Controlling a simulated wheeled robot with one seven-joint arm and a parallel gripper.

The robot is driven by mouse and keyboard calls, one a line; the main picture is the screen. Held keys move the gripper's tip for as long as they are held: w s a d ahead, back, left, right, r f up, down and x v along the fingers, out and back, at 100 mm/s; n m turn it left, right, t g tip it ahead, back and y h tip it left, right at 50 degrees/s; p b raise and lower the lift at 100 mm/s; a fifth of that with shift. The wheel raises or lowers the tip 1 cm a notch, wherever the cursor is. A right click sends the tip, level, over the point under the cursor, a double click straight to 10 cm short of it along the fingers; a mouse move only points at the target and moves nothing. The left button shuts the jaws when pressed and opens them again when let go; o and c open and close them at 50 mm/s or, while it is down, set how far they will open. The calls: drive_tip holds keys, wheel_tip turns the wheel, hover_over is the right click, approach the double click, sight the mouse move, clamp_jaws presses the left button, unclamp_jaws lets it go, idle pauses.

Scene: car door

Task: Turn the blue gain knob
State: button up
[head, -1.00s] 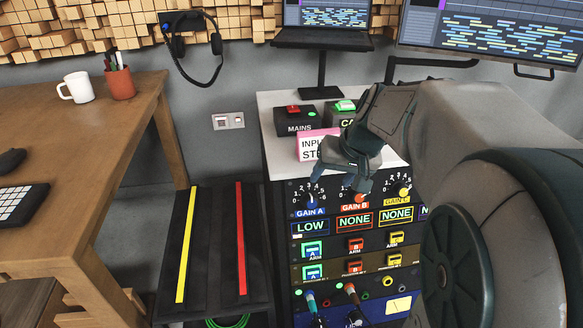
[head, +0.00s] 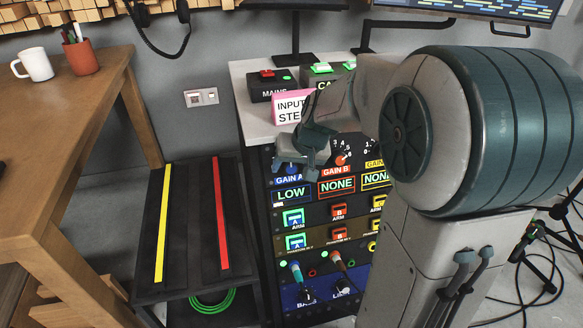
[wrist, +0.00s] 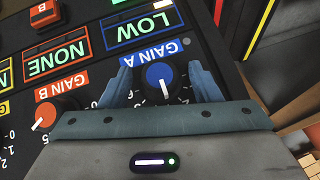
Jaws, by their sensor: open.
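The blue gain knob (wrist: 162,78), under the label GAIN A, sits on the black rack panel in the wrist view, its white pointer line showing. My gripper (wrist: 162,84) is open, with one finger on each side of the knob; whether the fingers touch it I cannot tell. In the head view my gripper (head: 302,165) covers the knob at the rack's upper left. The GAIN A label (head: 289,172) partly shows, above a blue display (head: 291,195) reading LOW.
The red GAIN B knob (wrist: 44,116) is beside it, above a display (head: 337,186) reading NONE. A low black stand (head: 190,225) is at the left.

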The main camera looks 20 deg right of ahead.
drive_tip(key=c, duration=1)
drive_tip(key=shift+d+y, duration=0.1)
drive_tip(key=shift+y, duration=0.2)
drive_tip(key=m+y+b, duration=0.2)
drive_tip(key=shift+d+f+t+b, duration=0.1)
drive_tip(key=shift+f+t+b, duration=0.1)
drive_tip(key=shift+t+b, duration=0.1)
drive_tip(key=shift+m+t+y+b, duration=0.3)
drive_tip(key=shift+m+y+b, duration=0.3)
drive_tip(key=shift+y+b, duration=0.3)
drive_tip(key=shift+r, duration=0.15)
drive_tip(key=o, duration=1)
